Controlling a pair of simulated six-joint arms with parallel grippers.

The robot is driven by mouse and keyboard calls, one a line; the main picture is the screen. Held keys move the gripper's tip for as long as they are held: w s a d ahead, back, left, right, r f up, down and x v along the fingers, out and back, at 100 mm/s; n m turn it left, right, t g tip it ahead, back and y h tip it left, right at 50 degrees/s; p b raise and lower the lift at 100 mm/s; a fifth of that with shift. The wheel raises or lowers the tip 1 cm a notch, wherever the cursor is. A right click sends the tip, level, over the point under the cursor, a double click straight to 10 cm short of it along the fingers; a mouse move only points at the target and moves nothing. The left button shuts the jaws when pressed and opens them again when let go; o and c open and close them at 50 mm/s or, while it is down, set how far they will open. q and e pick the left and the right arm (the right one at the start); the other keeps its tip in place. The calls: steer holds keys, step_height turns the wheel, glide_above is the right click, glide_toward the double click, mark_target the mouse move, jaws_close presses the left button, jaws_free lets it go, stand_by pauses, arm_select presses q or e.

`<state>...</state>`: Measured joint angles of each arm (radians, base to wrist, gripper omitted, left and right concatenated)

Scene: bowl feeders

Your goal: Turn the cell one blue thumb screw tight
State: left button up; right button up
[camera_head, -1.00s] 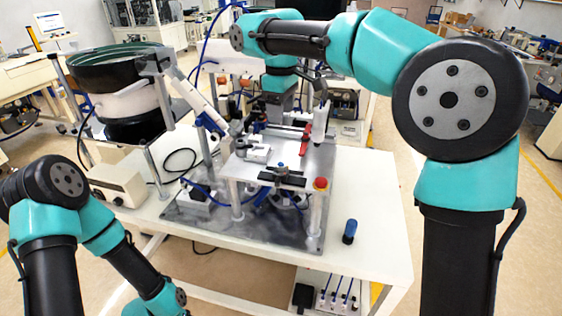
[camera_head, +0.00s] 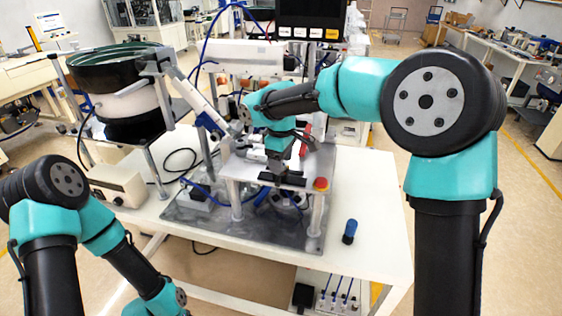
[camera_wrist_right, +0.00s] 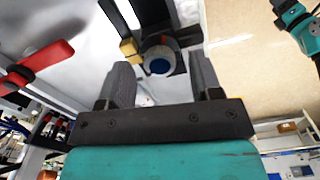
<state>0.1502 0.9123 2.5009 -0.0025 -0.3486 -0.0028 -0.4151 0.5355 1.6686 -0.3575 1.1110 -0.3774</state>
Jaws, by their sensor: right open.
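My right gripper (camera_wrist_right: 163,72) is open, with one finger on each side and apart from the screw in the picture. In the head view my right gripper (camera_head: 279,174) points down over the raised plate of the cell (camera_head: 233,169), and it hides the screw there. I cannot tell the height between the fingertips and the screw. My left arm is low at the left, with its gripper not visible.
A red lever (camera_wrist_right: 38,67) and a brass-coloured part (camera_wrist_right: 129,47) sit near the screw. A red button (camera_head: 321,184) is at the plate's right corner. A blue and black cylinder (camera_head: 350,231) stands on the white table (camera_head: 374,195). The bowl feeder (camera_head: 112,70) stands left.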

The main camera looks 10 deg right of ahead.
steer(key=shift+f, duration=0.3)
steer(key=shift+c, duration=0.3)
steer(key=c, duration=0.9)
steer(key=shift+o, duration=0.2)
steer(key=shift+m, duration=2.2)
steer(key=o, duration=0.9)
